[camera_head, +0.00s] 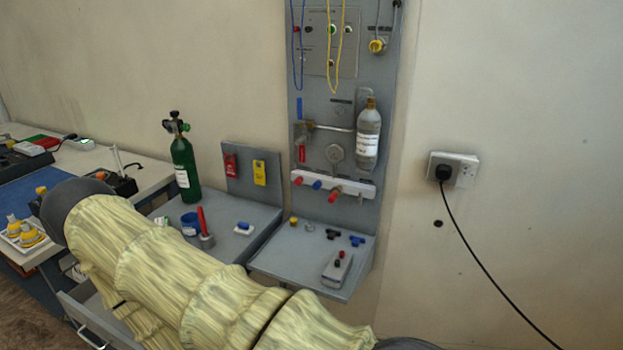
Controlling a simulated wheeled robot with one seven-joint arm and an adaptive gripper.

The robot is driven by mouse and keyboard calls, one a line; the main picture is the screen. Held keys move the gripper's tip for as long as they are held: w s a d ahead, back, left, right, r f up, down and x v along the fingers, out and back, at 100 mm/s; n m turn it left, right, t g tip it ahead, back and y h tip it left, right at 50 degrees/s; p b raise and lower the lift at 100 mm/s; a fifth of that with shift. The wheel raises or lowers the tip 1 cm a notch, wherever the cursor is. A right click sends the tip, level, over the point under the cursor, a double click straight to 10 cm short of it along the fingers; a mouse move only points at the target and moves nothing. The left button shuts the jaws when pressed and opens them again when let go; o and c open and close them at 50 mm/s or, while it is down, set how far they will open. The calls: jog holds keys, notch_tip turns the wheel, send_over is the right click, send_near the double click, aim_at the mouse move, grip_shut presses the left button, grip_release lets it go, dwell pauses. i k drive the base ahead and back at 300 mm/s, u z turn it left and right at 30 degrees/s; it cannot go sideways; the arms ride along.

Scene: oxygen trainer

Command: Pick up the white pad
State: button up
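A small white pad-like block (243,229) with a blue patch on top lies on the grey bench, right of a red-handled tool in a grey holder. It is small in the view, and I cannot tell for sure that it is the white pad. My arm, in a pale yellow sleeve, crosses the lower left and middle of the view, in front of the bench. My gripper is out of view, so its state and any contact do not show.
A green cylinder (184,165), a blue cup (190,224) and the red-handled tool (204,230) stand on the grey bench (262,217). A lower shelf (290,262) holds small fittings and a grey device (337,268). The grey panel (380,100) rises behind. An open drawer (90,338) juts out lower left.

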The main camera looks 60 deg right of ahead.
aim_at(244, 228)
jog(key=z, duration=1.15)
jog(key=i, duration=0.15)
